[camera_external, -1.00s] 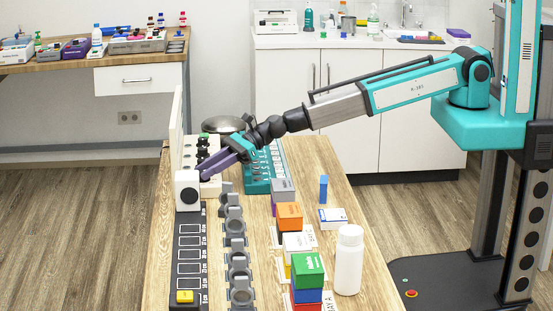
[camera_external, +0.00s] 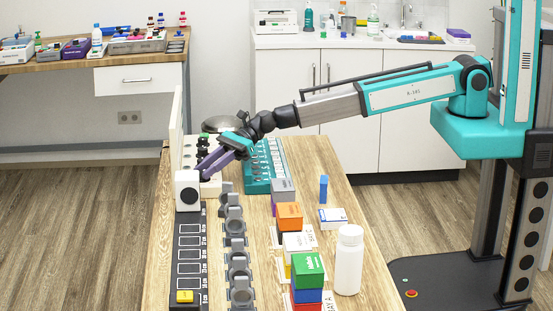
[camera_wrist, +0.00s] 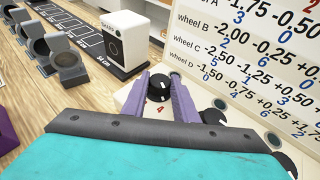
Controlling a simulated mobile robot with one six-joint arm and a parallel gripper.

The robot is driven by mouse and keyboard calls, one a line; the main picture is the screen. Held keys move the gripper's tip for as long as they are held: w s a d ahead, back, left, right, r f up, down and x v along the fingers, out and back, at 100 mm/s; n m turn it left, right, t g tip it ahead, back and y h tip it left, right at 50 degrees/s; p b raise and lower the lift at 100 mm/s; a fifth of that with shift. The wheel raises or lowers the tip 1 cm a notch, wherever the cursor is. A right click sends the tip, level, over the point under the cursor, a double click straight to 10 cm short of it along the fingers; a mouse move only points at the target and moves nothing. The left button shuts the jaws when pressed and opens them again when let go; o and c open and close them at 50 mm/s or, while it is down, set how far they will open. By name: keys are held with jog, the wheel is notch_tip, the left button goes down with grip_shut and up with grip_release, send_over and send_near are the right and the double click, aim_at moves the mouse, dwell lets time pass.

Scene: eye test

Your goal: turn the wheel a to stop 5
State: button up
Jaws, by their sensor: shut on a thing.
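A black wheel (camera_wrist: 157,92) sits between the two purple fingers of my gripper (camera_wrist: 160,86) in the wrist view. The gripper is shut on it. A red 4 shows on the white base (camera_wrist: 126,98) just below the wheel. I cannot read the wheel's letter; it is the wheel nearest the white box. In the external view my gripper (camera_external: 204,176) reaches down to the near end of the row of wheels, and its fingers hide the held wheel. More dark wheels (camera_external: 203,141) stand farther back in that row.
A white box (camera_wrist: 124,41) on a dark marked track stands close beside the gripper. A white board (camera_wrist: 245,45) with rows of numbers for the wheels rises on the other side. Grey ring holders (camera_external: 236,228), colored blocks and a white bottle (camera_external: 348,262) stand on the table.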

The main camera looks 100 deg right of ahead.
jog(key=n+g+y, duration=0.3)
jog(key=shift+w+d+n+b, duration=0.25)
jog(key=shift+w+n+b, duration=0.05)
jog(key=shift+w+b, duration=0.1)
jog(key=shift+n+g+y, duration=0.3)
jog(key=shift+n+g, duration=0.3)
jog(key=shift+s+n+g+y, duration=0.1)
jog(key=shift+n+g+y, duration=0.2)
jog(key=o, duration=1.1)
jog(key=shift+c, duration=0.2)
jog(key=shift+d, duration=0.1)
jog(key=b+v, duration=0.2)
jog(key=v, duration=1.1)
jog(key=shift+s+d+r, duration=0.15)
jog(key=shift+d+r, duration=0.05)
jog(key=shift+r, duration=0.05)
